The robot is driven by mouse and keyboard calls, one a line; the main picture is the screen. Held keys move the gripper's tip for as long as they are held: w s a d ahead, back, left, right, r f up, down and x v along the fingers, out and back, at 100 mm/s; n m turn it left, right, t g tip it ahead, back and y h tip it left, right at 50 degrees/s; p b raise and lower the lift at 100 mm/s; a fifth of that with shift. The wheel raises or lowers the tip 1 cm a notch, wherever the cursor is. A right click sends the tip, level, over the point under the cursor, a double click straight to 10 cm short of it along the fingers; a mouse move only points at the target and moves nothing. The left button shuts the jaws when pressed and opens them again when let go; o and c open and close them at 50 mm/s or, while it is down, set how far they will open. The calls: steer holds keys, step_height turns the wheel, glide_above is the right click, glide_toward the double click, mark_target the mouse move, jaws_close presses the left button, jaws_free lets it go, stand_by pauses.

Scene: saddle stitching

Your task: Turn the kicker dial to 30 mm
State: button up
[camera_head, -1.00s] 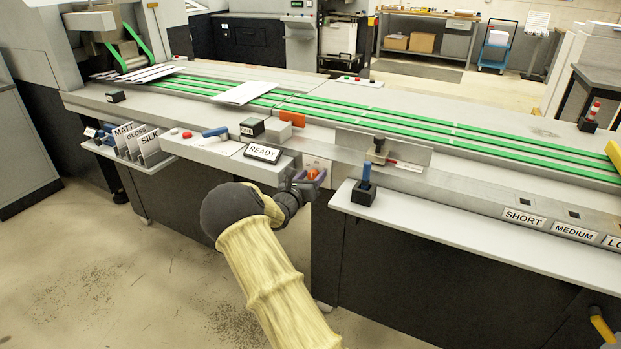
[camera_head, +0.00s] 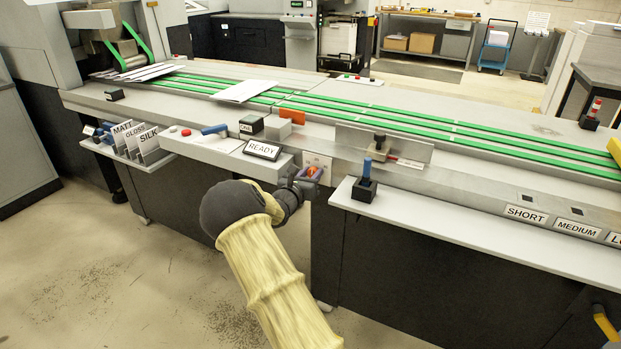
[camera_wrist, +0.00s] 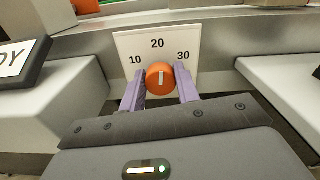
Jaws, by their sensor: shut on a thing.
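The kicker dial is an orange round knob (camera_wrist: 160,78) with a white pointer line, set on a white plate (camera_wrist: 203,50) marked 10, 20 and 30. In the wrist view the line stands about upright, toward the 20. My gripper (camera_wrist: 160,90) has its two purple fingers on either side of the knob, shut on it. In the head view my gripper (camera_head: 309,176) is at the dial on the machine's front face, and the orange knob (camera_head: 312,171) shows between the fingers.
A READY sign (camera_head: 262,150) stands on the ledge just left of the dial. A blue-handled lever on a black base (camera_head: 364,190) stands on the shelf to the right. Green conveyor belts (camera_head: 400,122) run behind. The gap between the two ledges gives room at the dial.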

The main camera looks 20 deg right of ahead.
steer(key=m+b, duration=0.1)
steer(key=b, duration=0.1)
steer(key=m+b, duration=0.2)
steer(key=shift+f, duration=0.35)
steer(key=m+b, duration=0.7)
steer(key=b, duration=0.5)
steer(key=shift+s+r+m, duration=0.1)
steer(key=shift+r+m, duration=0.05)
steer(key=shift+m, duration=0.15)
steer(key=shift+b, duration=0.35)
steer(key=shift+r, duration=0.1)
steer(key=o, duration=1)
steer(key=shift+d, duration=0.1)
steer(key=shift+c, duration=0.2)
